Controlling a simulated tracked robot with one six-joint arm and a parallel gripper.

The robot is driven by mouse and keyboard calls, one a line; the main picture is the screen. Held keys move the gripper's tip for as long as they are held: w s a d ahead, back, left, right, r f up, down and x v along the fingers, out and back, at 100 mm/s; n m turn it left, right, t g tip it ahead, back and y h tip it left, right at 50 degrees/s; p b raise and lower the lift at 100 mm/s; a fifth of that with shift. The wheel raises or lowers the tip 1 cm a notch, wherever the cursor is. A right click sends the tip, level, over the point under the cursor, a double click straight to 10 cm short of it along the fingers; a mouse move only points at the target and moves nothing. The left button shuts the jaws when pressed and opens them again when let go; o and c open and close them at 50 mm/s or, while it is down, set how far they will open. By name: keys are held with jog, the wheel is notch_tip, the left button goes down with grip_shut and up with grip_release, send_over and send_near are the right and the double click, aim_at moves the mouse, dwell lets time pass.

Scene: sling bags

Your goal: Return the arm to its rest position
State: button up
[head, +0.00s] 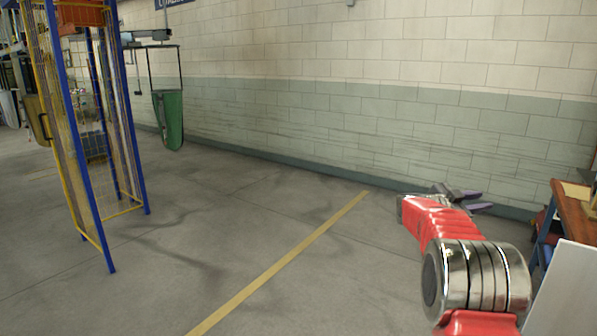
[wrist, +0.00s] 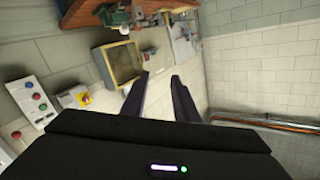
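My red arm (head: 436,222) reaches out at the right of the head view, in front of the block wall. My gripper (head: 474,201) is at its far end, in the air and away from the green bag. In the wrist view my gripper (wrist: 160,86) shows two dark fingers standing apart, with nothing between them.
A wooden-topped bench (head: 573,213) and a pale panel (head: 570,290) stand close at the right. The wrist view shows a button panel (wrist: 32,105) and a yellow-framed box (wrist: 122,62), seen tilted. The floor (head: 240,225) with its yellow line (head: 285,260) is clear.

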jog(key=w+a+n+t+y, duration=0.3)
jog(key=a+n+t+y, duration=0.1)
jog(key=a, duration=0.3)
jog(key=w+a+n+t+y, duration=0.3)
jog(key=a+n+t+y, duration=0.1)
jog(key=a, duration=0.3)
jog(key=s+a+f+n+g+y, duration=0.1)
jog(key=s+a+f+n+y, duration=0.1)
jog(key=s+a+y, duration=0.35)
jog(key=s+a+f+n+y, duration=0.1)
jog(key=s+a+n+y, duration=0.15)
jog(key=a, duration=0.65)
jog(key=s+a+f+n+g+y, duration=0.1)
jog(key=s+a+f+n+g, duration=0.2)
jog(key=s, duration=0.7)
jog(key=s+a+f+n+g+y, duration=0.1)
jog(key=s+a+f+g, duration=0.15)
jog(key=s+a, duration=0.55)
jog(key=s+d+n+g+h, duration=0.1)
jog(key=s+n, duration=0.1)
jog(key=s, duration=2.4)
jog(key=shift+s+f+h, duration=0.2)
jog(key=shift+f+h, duration=0.05)
jog(key=shift+h, duration=0.15)
jog(key=shift+n, duration=0.35)
